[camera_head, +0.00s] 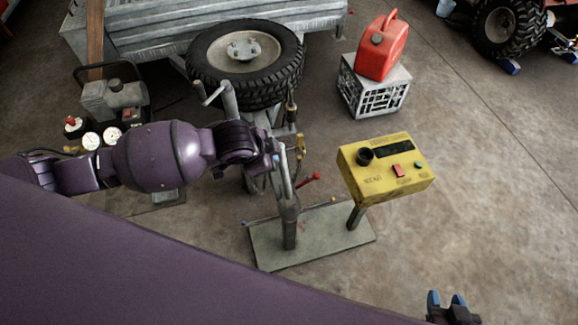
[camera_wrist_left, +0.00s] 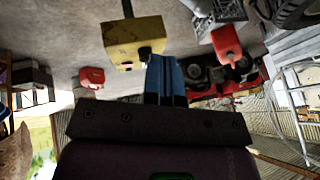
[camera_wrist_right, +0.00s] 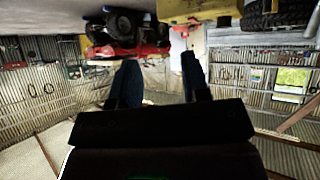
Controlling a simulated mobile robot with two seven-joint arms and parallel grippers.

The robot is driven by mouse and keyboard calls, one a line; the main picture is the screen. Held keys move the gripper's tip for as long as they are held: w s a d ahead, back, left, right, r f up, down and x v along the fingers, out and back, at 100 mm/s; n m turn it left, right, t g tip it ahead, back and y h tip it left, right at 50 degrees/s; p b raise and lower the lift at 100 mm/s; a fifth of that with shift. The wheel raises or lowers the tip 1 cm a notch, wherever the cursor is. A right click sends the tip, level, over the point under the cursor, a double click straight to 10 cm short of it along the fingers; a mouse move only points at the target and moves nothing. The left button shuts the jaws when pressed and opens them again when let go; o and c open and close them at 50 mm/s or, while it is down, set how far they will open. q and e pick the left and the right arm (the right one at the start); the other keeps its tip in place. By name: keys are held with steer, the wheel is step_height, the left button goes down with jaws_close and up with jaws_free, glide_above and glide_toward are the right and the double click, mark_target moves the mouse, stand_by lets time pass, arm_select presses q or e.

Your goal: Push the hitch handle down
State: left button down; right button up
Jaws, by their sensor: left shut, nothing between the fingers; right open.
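A hitch post (camera_head: 289,222) stands upright on a grey metal base plate (camera_head: 330,244). A thin lever with a red grip (camera_head: 309,181), likely the hitch handle, sticks out to the right of the post and slants up. My left gripper (camera_head: 277,162) is at the top of the post, left of and above the red grip; its tips are partly hidden. It is shut and empty in the left wrist view (camera_wrist_left: 166,80). Contact with the post or lever cannot be told. My right gripper (camera_head: 447,303) is open and empty at the bottom right, away from the post.
A yellow control box (camera_head: 385,166) stands on a post right of the hitch. A red fuel can (camera_head: 382,45) sits on a grey crate (camera_head: 372,86) behind. A trailer wheel (camera_head: 245,62) and gauges (camera_head: 91,140) lie beyond my left arm.

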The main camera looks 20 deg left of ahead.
arm_select(q)
steer(key=shift+s+a+f+y, duration=0.2)
steer(key=shift+a+y, duration=0.1)
steer(key=shift+a, duration=0.15)
arm_select(e)
steer(key=shift+a, duration=0.3)
arm_select(q)
steer(key=b, duration=0.3)
glide_toward(283, 163)
step_height(283, 163, down, 3)
steer(key=d, duration=0.2)
steer(key=shift+w+a+f+b, duration=0.2)
steer(key=shift+w+f+b, duration=0.45)
steer(key=shift+w+f, duration=0.55)
steer(key=shift+w+a+f, duration=0.2)
steer(key=shift+w+f, duration=0.1)
steer(key=shift+w, duration=0.15)
arm_select(e)
steer(key=shift+g, duration=0.3)
step_height(283, 163, down, 4)
steer(key=shift+d+f, duration=0.1)
steer(key=shift+d, duration=0.05)
